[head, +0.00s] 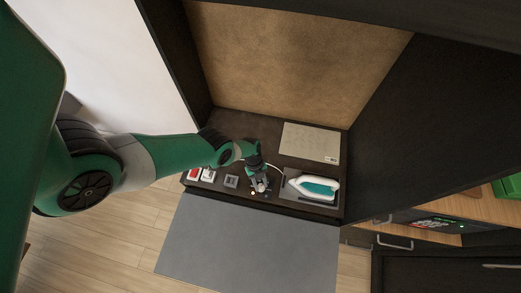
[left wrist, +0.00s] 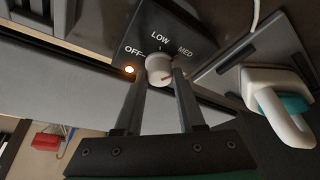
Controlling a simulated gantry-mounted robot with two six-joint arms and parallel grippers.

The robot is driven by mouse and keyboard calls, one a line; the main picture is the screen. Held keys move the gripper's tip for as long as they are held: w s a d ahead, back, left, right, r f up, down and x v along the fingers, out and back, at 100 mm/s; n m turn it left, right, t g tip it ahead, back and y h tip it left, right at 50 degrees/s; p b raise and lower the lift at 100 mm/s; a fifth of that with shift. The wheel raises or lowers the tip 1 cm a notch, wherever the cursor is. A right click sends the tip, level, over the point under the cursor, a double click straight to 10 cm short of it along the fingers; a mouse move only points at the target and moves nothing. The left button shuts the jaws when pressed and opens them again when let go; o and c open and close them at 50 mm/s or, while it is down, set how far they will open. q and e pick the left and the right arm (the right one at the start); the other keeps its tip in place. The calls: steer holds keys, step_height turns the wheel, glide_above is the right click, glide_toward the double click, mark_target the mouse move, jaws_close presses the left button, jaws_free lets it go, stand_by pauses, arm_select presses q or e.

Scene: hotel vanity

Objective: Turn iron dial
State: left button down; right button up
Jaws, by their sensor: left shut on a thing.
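The iron dial (left wrist: 159,66) is a small pale round knob with a red mark on its lower right side in the left wrist view. It sits on a dark panel (left wrist: 190,28) lettered OFF, LOW and MED. In the head view the left gripper (head: 260,187) reaches down at the counter's front and mostly hides the dial. The white and teal iron (head: 318,187) lies just right of it. My right gripper is out of view.
The iron rests on a dark tray, with its cord (head: 272,167) running left behind my gripper. A grey switch (head: 231,181) and red and white items (head: 201,174) stand left on the dark counter. Dark walls enclose both sides.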

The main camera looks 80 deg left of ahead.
arm_select(q)
steer(key=c, duration=0.5)
jaws_free()
steer(key=p+v, duration=0.5)
steer(key=v, duration=0.2)
steer(key=shift+a+r+p, duration=0.2)
steer(key=shift+r+p, duration=0.05)
steer(key=shift+p, duration=0.15)
